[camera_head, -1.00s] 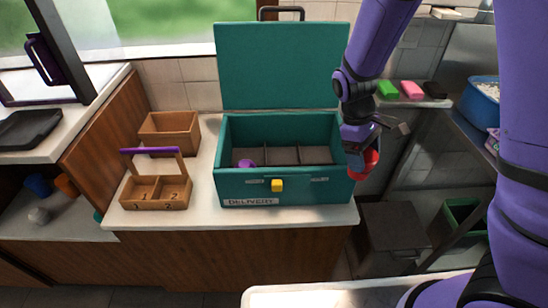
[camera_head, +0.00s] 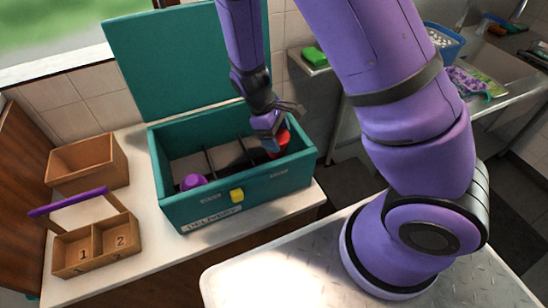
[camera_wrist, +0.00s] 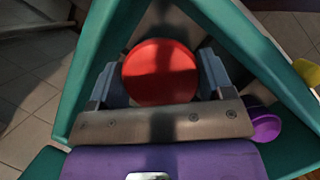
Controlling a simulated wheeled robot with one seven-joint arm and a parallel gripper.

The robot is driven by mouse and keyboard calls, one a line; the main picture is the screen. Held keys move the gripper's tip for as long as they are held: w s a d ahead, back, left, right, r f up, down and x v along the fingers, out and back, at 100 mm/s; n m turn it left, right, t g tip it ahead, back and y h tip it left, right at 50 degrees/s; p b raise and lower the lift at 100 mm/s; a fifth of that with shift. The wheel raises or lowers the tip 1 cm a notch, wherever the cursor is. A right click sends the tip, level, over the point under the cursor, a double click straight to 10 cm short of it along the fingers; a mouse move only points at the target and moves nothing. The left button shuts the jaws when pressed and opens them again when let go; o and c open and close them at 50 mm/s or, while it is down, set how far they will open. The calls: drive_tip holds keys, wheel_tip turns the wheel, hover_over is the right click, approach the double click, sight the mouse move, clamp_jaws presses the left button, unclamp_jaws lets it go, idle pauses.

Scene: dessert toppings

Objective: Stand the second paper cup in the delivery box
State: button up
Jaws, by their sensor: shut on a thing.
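My gripper (camera_head: 268,132) is shut on a red paper cup (camera_head: 281,141) at the right end of the teal delivery box (camera_head: 240,193). In the wrist view the red round top of the cup (camera_wrist: 160,72) sits between the two grey fingers, with the box walls (camera_wrist: 245,45) around it. The cup's lower part is hidden, so I cannot tell whether it touches the box floor. A purple cup (camera_head: 192,182) stands in the left compartment of the box; it also shows in the wrist view (camera_wrist: 266,127). The box lid is raised.
A wooden two-part carrier (camera_head: 96,247) marked 1 and 2, with a purple handle, stands left of the box and looks empty. An open wooden box (camera_head: 88,163) stands behind it. A yellow latch (camera_head: 237,195) sticks out at the box front. Dividers split the box inside.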

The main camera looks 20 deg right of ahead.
drive_tip(key=shift+f, duration=4.8)
drive_tip(key=shift+f, duration=0.15)
drive_tip(key=o, duration=1)
